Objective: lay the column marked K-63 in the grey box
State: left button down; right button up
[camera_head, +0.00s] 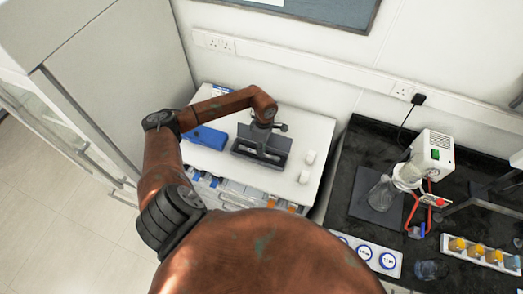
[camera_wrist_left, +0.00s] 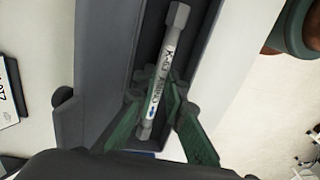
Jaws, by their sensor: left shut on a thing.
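The column marked K-63 (camera_wrist_left: 172,52) is a slim grey-white rod with hexagonal ends and a printed label. The open grey box (camera_head: 246,152) stands on the white bench top, and its wall also shows in the left wrist view (camera_wrist_left: 95,60). My left gripper (camera_head: 263,146) is over the box. In the left wrist view its green fingers (camera_wrist_left: 156,92) are shut on the column. The column lines up with the box's dark inside; whether it touches the floor of the box I cannot tell. My right gripper is out of view.
A blue box (camera_head: 206,138) lies left of the grey box. Two small white pieces (camera_head: 310,157) stand to its right. A drawer front with several items is below the bench top. A black bench (camera_head: 350,190) with glassware is at the right.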

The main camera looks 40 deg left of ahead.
pick_arm(q)
jog(key=shift+f, duration=0.2)
jog(key=c, duration=1.9)
grip_release()
notch_tip(320, 180, up, 12)
jog(key=w, duration=0.1)
jog(key=shift+a, duration=0.2)
jog(key=shift+w, duration=0.15)
